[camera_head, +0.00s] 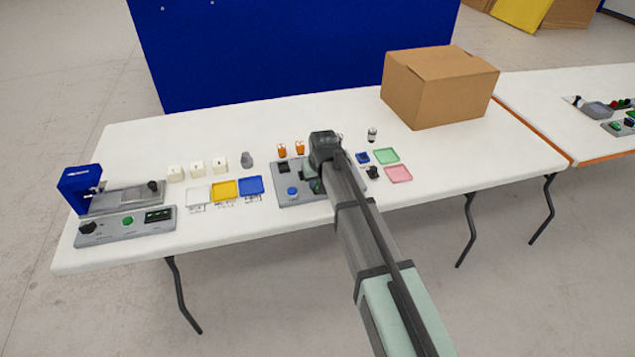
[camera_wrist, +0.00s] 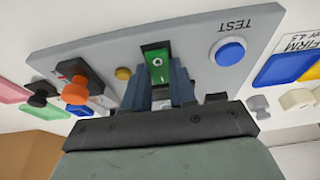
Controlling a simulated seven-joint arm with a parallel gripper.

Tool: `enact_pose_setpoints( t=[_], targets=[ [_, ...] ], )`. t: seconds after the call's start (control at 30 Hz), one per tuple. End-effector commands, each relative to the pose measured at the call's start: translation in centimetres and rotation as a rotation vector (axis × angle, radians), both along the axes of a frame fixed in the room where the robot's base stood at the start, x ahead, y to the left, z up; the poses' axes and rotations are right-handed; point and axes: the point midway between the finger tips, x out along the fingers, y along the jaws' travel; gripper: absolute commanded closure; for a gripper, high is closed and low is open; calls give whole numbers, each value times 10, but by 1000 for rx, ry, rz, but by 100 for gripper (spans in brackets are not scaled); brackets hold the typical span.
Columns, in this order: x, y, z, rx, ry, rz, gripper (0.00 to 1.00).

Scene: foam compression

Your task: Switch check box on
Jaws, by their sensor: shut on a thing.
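The grey check box (camera_head: 288,201) lies on the white table, partly hidden by my arm in the head view. Its panel fills the upper part of the wrist view (camera_wrist: 110,42), with a blue TEST button (camera_wrist: 230,52). A green switch (camera_wrist: 157,60) with a white round mark sits in a black frame. My gripper (camera_wrist: 160,80) is at this switch, one finger on each side, shut on it. In the head view my gripper (camera_head: 318,178) is over the right part of the box, and the switch is hidden there.
A press with a blue head (camera_head: 80,188) and its control panel (camera_head: 125,225) stand at the left. White, yellow and blue trays (camera_head: 251,186), white cubes (camera_head: 219,163) and orange pieces (camera_head: 282,150) lie near the box. Green and pink trays (camera_head: 398,174) and a cardboard box (camera_head: 438,88) are right.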

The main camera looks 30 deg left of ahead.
Motion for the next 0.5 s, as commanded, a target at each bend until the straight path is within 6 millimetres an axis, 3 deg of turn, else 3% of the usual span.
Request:
enact_pose_setpoints(
  t=[0.5],
  targets=[
    [5,5,0,-176,175,1,100]
  ],
)
